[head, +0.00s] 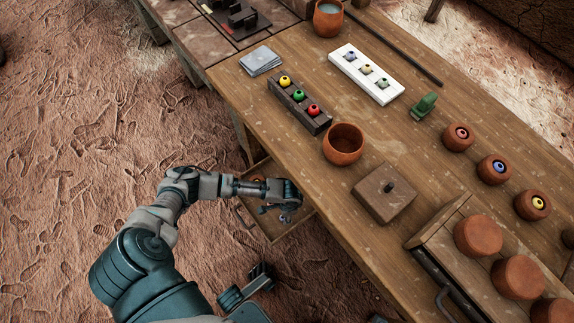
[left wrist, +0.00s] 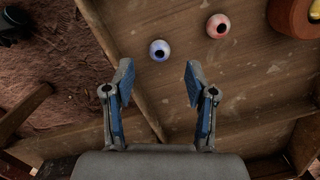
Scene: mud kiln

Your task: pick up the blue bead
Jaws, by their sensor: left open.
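A pale blue bead (left wrist: 159,50) with a dark centre lies on the wooden floor of an open drawer (head: 262,226). In the head view it shows as a small pale ball (head: 284,218) beside my left gripper (head: 272,208). In the left wrist view my left gripper (left wrist: 158,88) is open and empty, with the blue bead just beyond its fingertips, between their lines. A pink-red bead (left wrist: 218,26) lies to its right. A dark gripper-like part (head: 247,287) at the bottom of the head view seems to be my right gripper; its finger state is unclear.
An orange-brown pot (left wrist: 295,15) stands in the drawer. Drawer walls and the table edge lie close to my left gripper. On the table are a dark bead rack (head: 299,105), a white tray (head: 390,91), an empty clay bowl (head: 343,143) and a lidded box (head: 384,194).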

